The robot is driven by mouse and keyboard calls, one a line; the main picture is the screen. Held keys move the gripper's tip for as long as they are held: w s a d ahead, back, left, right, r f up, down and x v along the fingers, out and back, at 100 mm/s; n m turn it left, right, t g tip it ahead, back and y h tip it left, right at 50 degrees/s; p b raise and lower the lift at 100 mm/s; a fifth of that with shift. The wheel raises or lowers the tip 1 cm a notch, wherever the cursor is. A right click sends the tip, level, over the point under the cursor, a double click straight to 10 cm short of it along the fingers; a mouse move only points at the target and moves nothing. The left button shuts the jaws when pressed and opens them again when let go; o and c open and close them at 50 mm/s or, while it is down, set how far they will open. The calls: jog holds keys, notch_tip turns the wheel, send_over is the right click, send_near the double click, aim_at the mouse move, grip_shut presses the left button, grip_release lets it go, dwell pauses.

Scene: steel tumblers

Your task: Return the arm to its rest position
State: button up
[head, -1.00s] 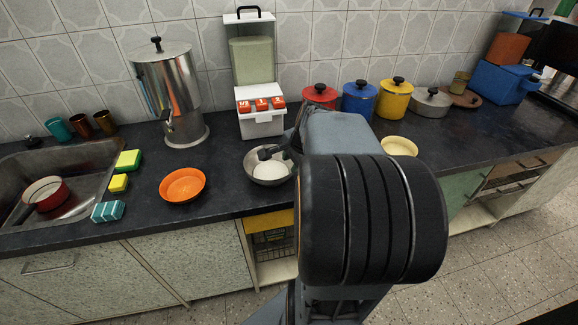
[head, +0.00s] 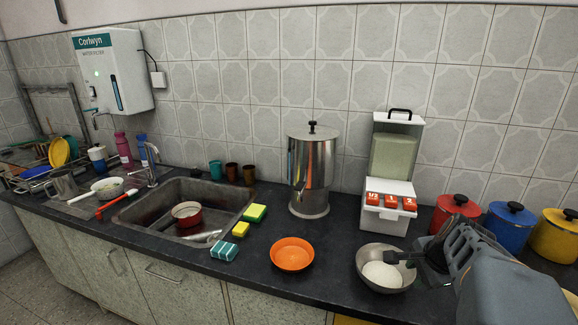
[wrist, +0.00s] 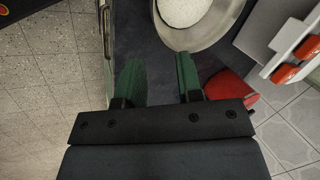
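My gripper (head: 398,258) reaches in from the right in the head view, by the rim of a steel bowl (head: 366,262) holding white stuff. My grey arm (head: 510,290) fills the lower right corner. In the wrist view the two green fingers of my gripper (wrist: 160,80) stand apart with only dark counter between them. The steel bowl (wrist: 222,32) is just beyond the fingertips there. Nothing is held.
An orange dish (head: 292,255) and a white dispenser (head: 370,215) stand near the bowl. Red (head: 455,211), blue (head: 508,228) and yellow (head: 556,236) canisters stand behind my arm. A steel urn (head: 309,170) and the sink (head: 160,210) are further left.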

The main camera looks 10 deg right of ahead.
jog(key=s+a+r+n+p, duration=0.1)
jog(key=a+r+n+p, duration=0.1)
jog(key=a+n, duration=0.4)
jog(key=s+a+r+n+p, duration=0.2)
jog(key=a+n+p, duration=0.1)
jog(key=a+n, duration=0.3)
jog(key=s+a+r+n+g+p, duration=0.1)
jog(key=s+a+r+n+p, duration=0.1)
jog(key=a+n, duration=0.4)
jog(key=shift+s+a+p, duration=0.25)
jog(key=shift+a+p, duration=0.3)
jog(key=shift+a, duration=0.55)
jog(key=shift+a, duration=0.1)
